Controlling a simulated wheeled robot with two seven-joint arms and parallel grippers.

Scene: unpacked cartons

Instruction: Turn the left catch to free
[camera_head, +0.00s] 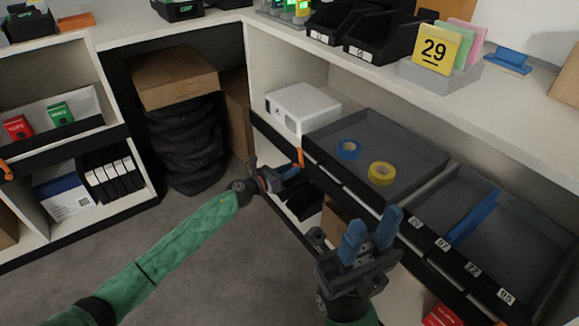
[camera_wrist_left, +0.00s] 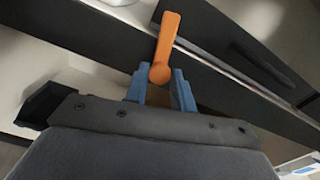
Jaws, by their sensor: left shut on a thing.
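The orange catch (camera_head: 300,158) sits at the dark front edge by the left end of the grey drawer. In the left wrist view the catch (camera_wrist_left: 166,40) stands nearly upright, its long end up and leaning slightly right, its round end low between my blue fingers. My left gripper (camera_head: 292,172) is at the catch and shut on it; in the wrist view the left gripper (camera_wrist_left: 160,82) has one finger on each side. My right gripper (camera_head: 370,236) is open and empty in front of the drawers, its blue fingers pointing up.
A white box (camera_head: 303,106) stands behind. Another orange catch (camera_head: 6,170) is far left. Grey floor is clear.

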